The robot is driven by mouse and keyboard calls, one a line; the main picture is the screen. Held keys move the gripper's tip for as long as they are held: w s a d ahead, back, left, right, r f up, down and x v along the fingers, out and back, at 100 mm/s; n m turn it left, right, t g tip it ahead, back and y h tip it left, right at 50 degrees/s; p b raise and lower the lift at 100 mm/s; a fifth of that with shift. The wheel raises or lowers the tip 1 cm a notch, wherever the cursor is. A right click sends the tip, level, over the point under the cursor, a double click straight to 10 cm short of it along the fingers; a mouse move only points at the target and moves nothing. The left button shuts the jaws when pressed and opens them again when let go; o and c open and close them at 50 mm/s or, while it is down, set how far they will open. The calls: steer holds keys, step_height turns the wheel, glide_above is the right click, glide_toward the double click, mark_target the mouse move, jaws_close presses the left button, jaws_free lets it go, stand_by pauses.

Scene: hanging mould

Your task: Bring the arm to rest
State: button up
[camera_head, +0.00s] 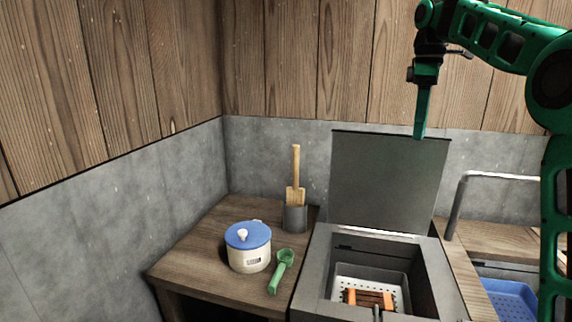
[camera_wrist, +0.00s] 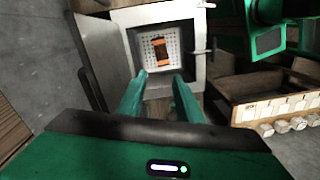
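My green arm reaches in from the right of the head view, with my gripper (camera_head: 421,133) pointing down, high above the counter and in front of the raised lid's upper right corner. In the wrist view, the two green fingers of my gripper (camera_wrist: 160,75) stand apart with nothing between them. Below them is a grey box (camera_head: 321,265) with its dark lid (camera_head: 388,180) standing open. Inside it, an orange-brown slatted piece (camera_head: 369,298) lies in a white perforated tray (camera_head: 398,291); the piece also shows in the wrist view (camera_wrist: 164,50).
On the wooden counter (camera_head: 200,265), left of the box, are a white pot with a blue lid (camera_head: 248,247), a green scoop (camera_head: 281,270) and a grey holder (camera_head: 295,218) with a wooden spatula. A bent metal pipe (camera_head: 457,205) and a blue perforated tray (camera_head: 508,300) are at right.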

steer(key=s+d+f+m, duration=0.2)
steer(key=s+f+m, duration=0.4)
steer(key=s+f, duration=0.3)
steer(key=s+d+f+m, duration=0.3)
steer(key=s+f+m, duration=0.3)
steer(key=s, duration=1.2)
steer(key=s+d+f+m, duration=0.2)
steer(key=s+f+m, duration=0.4)
steer(key=s+f, duration=0.6)
steer(key=shift+s+d+f+t, duration=0.2)
steer(key=shift+s+f+t, duration=0.15)
steer(key=shift+s, duration=0.35)
steer(key=shift+w+f, duration=0.2)
steer(key=shift+w, duration=0.4)
